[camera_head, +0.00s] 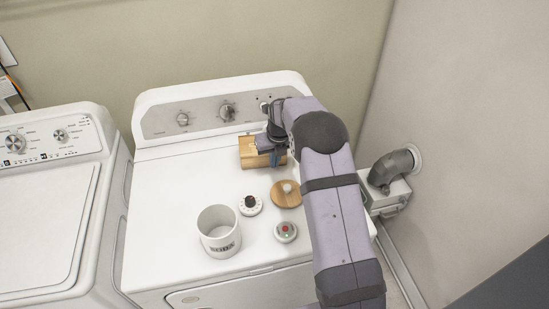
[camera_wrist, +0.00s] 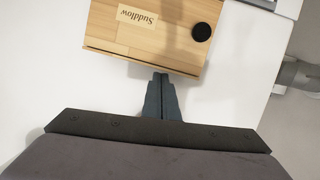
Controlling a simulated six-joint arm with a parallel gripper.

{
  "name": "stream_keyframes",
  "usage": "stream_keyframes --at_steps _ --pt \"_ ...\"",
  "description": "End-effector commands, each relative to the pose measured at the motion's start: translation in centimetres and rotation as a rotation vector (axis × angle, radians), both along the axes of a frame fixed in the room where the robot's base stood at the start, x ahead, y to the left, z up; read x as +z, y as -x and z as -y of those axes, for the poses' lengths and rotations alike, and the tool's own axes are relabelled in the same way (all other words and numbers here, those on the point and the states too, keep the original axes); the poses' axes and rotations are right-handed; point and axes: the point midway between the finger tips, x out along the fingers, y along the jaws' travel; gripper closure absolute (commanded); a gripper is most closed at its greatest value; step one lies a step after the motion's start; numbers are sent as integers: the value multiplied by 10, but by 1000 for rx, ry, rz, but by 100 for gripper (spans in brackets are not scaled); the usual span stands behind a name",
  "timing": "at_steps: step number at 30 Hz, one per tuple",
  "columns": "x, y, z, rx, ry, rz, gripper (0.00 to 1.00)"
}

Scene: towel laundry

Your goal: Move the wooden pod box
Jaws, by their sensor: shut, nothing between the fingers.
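The wooden pod box (camera_head: 247,154) stands on the dryer top near its control panel, partly hidden behind my arm in the head view. In the head view my gripper (camera_head: 276,154) is at the right part of the box.
On the white dryer top (camera_head: 165,220) are a white canister (camera_head: 219,238), a dark-knobbed dial timer (camera_head: 250,205), a round wooden lid (camera_head: 286,194) and a small round device with a red mark (camera_head: 285,232). A washer (camera_head: 45,220) stands left. The dryer's left top is clear.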

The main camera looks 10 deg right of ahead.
Motion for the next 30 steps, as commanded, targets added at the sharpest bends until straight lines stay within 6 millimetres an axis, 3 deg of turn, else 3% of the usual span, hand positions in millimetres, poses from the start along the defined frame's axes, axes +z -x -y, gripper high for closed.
stream_keyframes --at_steps 17,30 --pt "3 -4 0 0 0 -1 100" --pt "9 -29 -1 0 -1 1 100"
